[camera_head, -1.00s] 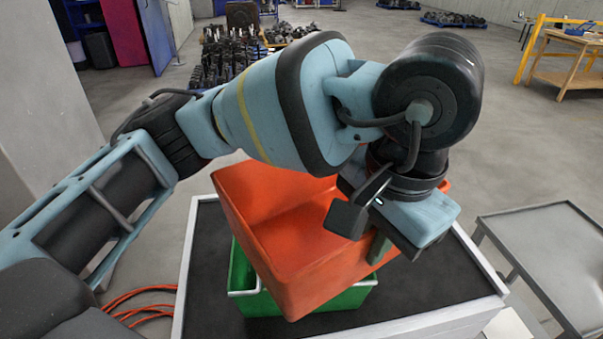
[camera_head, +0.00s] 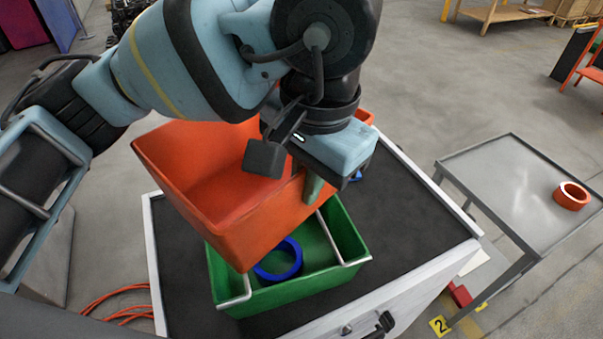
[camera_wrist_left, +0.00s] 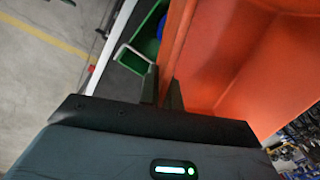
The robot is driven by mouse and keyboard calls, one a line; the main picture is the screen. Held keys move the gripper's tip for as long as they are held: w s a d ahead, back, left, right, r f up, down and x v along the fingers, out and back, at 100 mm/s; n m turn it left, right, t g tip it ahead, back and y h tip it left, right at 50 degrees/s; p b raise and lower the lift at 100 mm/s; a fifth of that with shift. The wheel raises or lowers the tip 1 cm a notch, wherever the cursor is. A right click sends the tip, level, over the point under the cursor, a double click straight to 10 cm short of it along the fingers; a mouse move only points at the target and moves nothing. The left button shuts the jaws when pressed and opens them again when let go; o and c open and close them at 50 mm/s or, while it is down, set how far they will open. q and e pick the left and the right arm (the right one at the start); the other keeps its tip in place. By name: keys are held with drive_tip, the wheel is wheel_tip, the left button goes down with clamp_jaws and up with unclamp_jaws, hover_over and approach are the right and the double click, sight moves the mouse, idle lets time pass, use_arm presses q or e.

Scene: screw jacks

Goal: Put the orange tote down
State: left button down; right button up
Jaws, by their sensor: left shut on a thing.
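The orange tote (camera_head: 222,195) is tilted and hangs above the green tote, partly covering it in the head view. My left gripper (camera_head: 312,190) is shut on the orange tote's near right wall. In the left wrist view the fingers (camera_wrist_left: 163,92) pinch the wall of the orange tote (camera_wrist_left: 225,60), whose inside looks empty where it shows. My left wrist hides part of the tote's far right side. My right gripper is not in view.
The green tote (camera_head: 330,268) with metal handles stands on a dark-topped cart (camera_head: 415,225) and holds a blue ring (camera_head: 280,260). Another blue item shows behind my gripper. A grey table (camera_head: 500,185) at the right bears an orange ring (camera_head: 571,195). The cart's right side has bare room.

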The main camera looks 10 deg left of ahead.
sight(306, 212)
use_arm(q)
drive_tip(key=shift+f, duration=0.1)
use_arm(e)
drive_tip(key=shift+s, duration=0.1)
